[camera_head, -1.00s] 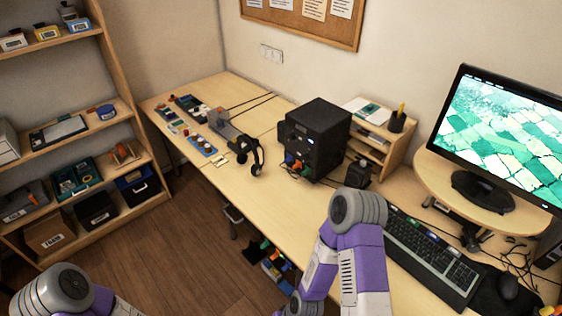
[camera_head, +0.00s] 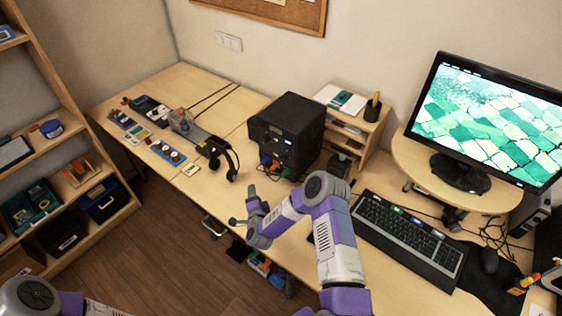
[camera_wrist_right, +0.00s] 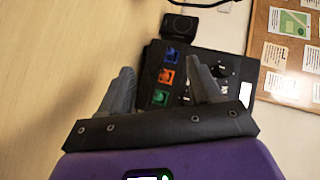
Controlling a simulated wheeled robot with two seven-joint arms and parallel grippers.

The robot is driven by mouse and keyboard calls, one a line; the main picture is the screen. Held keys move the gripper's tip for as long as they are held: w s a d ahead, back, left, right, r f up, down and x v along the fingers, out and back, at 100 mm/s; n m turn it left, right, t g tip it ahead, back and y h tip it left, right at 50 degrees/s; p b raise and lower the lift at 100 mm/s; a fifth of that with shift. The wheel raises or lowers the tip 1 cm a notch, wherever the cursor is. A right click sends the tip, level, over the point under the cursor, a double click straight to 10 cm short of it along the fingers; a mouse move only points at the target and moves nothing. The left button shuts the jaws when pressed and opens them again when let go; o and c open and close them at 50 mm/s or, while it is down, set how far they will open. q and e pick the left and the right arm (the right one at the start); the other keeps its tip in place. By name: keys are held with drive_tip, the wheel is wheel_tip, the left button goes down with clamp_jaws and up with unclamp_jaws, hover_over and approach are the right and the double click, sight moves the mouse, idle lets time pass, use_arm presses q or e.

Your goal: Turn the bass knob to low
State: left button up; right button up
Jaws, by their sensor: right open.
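A black box-shaped unit (camera_head: 292,115) stands on the desk, with small controls and a lit blue display on its front. In the right wrist view its dark face (camera_wrist_right: 232,95) shows round black knobs (camera_wrist_right: 218,70), partly hidden by a finger. I cannot read which knob is the bass knob or where it points. My right gripper (camera_head: 243,213) is open and empty, in front of the unit and apart from it; its two fingers also show in the right wrist view (camera_wrist_right: 161,78). Only part of my left arm shows at bottom left; its gripper is out of view.
Blue, orange and green pieces (camera_wrist_right: 165,76) sit by the unit's front. Headphones (camera_head: 216,158) on a stand are to its left, a small wooden shelf (camera_head: 357,125) to its right. The keyboard (camera_head: 408,238) and monitor (camera_head: 488,120) are farther right.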

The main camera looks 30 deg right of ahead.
sight(282, 161)
drive_tip(key=w+d+r+m+h, duration=0.1)
drive_tip(key=d+m+h, duration=0.1)
drive_tip(key=d, duration=0.2)
drive_tip(key=w+d+r+m+h, duration=0.2)
drive_tip(key=d+m+h, duration=0.1)
drive_tip(key=d, duration=0.2)
drive_tip(key=w+d+r+m+h, duration=0.1)
drive_tip(key=d+m+h, duration=0.1)
drive_tip(key=d, duration=0.3)
drive_tip(key=shift+w+r+m+g, duration=0.25)
drive_tip(key=shift+w+m+g, duration=0.05)
drive_tip(key=shift+g, duration=0.1)
drive_tip(key=shift+x, duration=0.8)
drive_tip(key=c, duration=1)
drive_tip(key=shift+c, duration=0.2)
